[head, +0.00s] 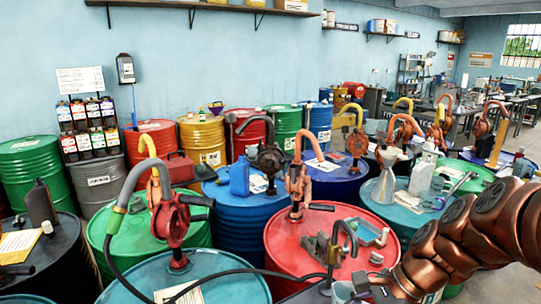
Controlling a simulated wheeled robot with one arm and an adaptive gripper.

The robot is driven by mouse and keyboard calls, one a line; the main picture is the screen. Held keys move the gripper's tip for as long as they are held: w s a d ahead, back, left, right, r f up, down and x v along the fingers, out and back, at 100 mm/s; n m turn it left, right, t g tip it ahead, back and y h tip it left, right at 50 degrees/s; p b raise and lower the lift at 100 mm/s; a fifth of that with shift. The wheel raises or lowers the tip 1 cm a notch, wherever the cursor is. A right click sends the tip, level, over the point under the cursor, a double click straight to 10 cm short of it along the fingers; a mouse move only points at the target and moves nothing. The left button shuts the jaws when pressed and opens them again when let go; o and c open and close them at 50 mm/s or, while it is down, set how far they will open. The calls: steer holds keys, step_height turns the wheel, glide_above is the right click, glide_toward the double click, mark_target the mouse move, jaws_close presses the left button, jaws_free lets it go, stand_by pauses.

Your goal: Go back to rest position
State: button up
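My copper-coloured arm enters from the right edge and reaches down to the bottom right in the head view. My gripper (368,288) seems to be the dark part at its end, low in front of the red drum (285,245). Its fingers are small and partly cut off by the bottom edge, so I cannot tell whether they are open or shut. A grey cup-like item (342,291) shows beside the gripper; I cannot tell whether it is held.
Drums with hand pumps crowd the space, including a teal drum (215,272) at front and a blue drum (240,218) behind. A black hose (250,271) crosses the front.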

steer(key=s+d+f+n+g+h, duration=0.1)
steer(key=s+f+n+h, duration=0.1)
steer(key=s+n, duration=0.6)
steer(key=s+d+f+n+g+h+b, duration=0.1)
steer(key=s+f+n+h, duration=0.1)
steer(key=s+n+h, duration=0.2)
steer(key=s+n, duration=0.3)
steer(key=s, duration=0.3)
steer(key=shift+f+n+g, duration=0.3)
steer(key=shift+n+g, duration=0.1)
steer(key=shift+a, duration=0.1)
stand_by(0.8)
